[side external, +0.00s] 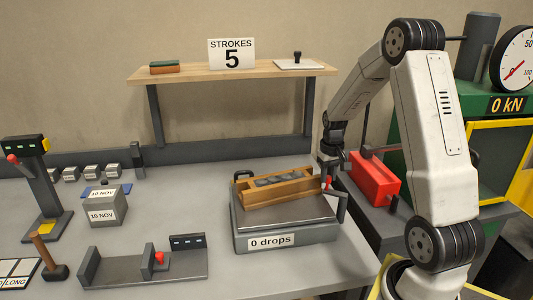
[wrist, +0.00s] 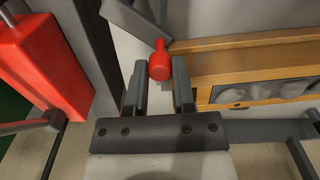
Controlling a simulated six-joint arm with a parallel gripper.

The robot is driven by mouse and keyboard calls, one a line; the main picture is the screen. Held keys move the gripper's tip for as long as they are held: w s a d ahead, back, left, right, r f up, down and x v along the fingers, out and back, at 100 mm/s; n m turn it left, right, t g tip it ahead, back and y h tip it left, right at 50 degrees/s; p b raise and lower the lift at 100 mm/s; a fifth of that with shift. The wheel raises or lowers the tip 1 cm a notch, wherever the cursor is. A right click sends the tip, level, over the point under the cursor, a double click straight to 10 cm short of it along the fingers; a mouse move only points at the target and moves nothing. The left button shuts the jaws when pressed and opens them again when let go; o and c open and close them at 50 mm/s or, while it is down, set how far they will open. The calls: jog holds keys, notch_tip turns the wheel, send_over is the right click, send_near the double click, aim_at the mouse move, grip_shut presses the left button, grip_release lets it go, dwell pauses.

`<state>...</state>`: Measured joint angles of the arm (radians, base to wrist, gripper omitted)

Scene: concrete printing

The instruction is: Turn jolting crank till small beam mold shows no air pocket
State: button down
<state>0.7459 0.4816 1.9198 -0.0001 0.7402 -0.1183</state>
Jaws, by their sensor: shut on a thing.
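The small beam mold (side external: 247,197) is a wooden box on the jolting table (side external: 310,232), whose label reads "0 drops". Grey concrete (side external: 276,180) lies in the mold; in the wrist view the concrete (wrist: 262,92) looks lumpy, with dark patches. The crank (side external: 342,207) is at the table's right side and has a red knob (wrist: 160,62). My gripper (side external: 328,168) is at that knob, beside the mold's right end. In the wrist view my gripper (wrist: 160,75) has a finger on each side of the knob and is shut on it.
A red box-shaped unit (side external: 374,180) stands close to the right of the crank. A shelf (side external: 190,76) behind carries a "STROKES 5" sign (side external: 232,54). A grey holder (side external: 130,268) and a "10 NOV" cube (side external: 105,210) stand to the left. The bench in front is clear.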

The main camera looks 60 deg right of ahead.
jog(key=shift+d, duration=0.1)
jog(key=shift+d+m, duration=0.3)
jog(key=shift+m, duration=0.5)
jog(key=shift+c, duration=2.2)
grip_release()
jog(key=shift+r, duration=3.95)
